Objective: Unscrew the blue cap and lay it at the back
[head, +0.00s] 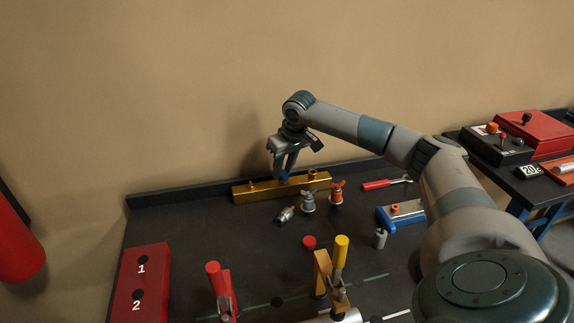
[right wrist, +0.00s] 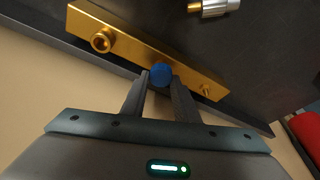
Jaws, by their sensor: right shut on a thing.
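The blue cap (right wrist: 161,73) is between the fingertips of my right gripper (right wrist: 163,84), which is shut on it. In the head view the cap (head: 284,177) shows as a small blue spot below the fingers of my right gripper (head: 284,174). It is at the long gold bar (head: 262,190) near the back of the table. I cannot tell whether the cap still touches the bar. The bar has an open gold port near one end and a small gold fitting near the other. My left gripper is not in view.
A silver fitting (head: 286,214), a grey valve (head: 308,202) and an orange valve (head: 336,194) stand in front of the bar. A red cap (head: 309,242) and red and yellow clamps are nearer. The table's back left is clear.

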